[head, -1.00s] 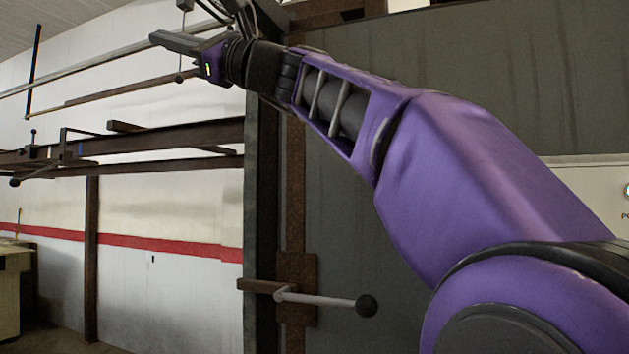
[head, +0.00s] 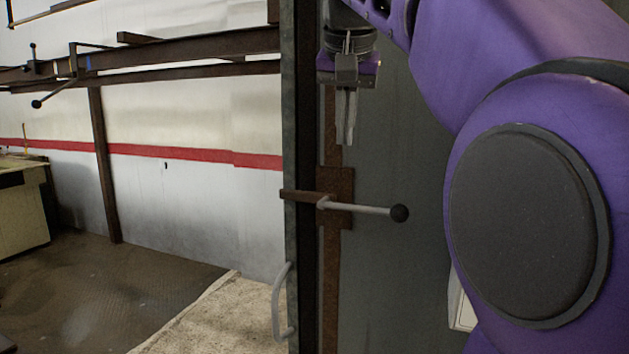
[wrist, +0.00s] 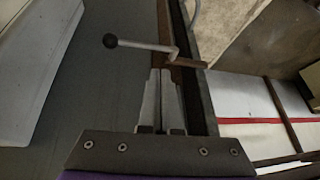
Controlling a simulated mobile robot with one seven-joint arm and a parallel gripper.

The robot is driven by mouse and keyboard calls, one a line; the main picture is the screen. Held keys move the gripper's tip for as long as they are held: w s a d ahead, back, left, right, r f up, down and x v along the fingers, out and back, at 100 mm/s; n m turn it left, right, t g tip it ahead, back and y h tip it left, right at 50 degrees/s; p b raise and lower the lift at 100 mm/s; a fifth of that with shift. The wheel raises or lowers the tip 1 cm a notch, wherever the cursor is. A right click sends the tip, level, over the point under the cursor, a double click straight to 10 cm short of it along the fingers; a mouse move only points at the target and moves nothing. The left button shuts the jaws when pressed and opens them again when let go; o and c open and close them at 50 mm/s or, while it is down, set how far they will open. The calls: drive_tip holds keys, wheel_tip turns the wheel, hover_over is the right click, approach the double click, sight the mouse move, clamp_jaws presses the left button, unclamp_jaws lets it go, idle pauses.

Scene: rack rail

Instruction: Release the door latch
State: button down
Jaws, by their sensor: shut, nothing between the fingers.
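The door latch (head: 358,207) is a grey metal lever with a black ball knob, on a rusty plate on the dark grey door (head: 395,150). The lever lies nearly level and points right in the head view. A rusty bar (head: 300,196) reaches left from it across the door's edge. In the wrist view the latch lever (wrist: 140,45) is ahead of the fingers, with the knob at the left. My gripper (head: 346,138) is shut and empty, pointing down just above the latch and apart from it. Its fingers (wrist: 160,77) also show in the wrist view.
A curved grey handle (head: 281,302) is on the door's edge below the latch. Left of the door is an opening onto a floor and a white wall with a red stripe (head: 190,153). Brown rails (head: 150,65) with another ball-ended lever run along that wall.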

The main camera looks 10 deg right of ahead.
sight(395, 207)
drive_tip(key=s+d, duration=0.1)
drive_tip(key=d+g+h, duration=0.1)
drive_tip(key=d, duration=0.1)
drive_tip(key=s+d+h, duration=0.1)
drive_tip(key=shift+s+d+r, duration=0.1)
drive_tip(key=shift+s+d, duration=0.25)
drive_tip(key=shift+d, duration=0.05)
drive_tip(key=b+x, duration=0.1)
drive_tip(key=x, duration=0.7)
drive_tip(key=s+d+b+x, duration=0.1)
drive_tip(key=x, duration=0.4)
drive_tip(key=shift+b, duration=0.35)
drive_tip(key=shift+w+d+f, duration=0.15)
drive_tip(key=shift+d+f, duration=0.1)
drive_tip(key=shift+f, duration=0.15)
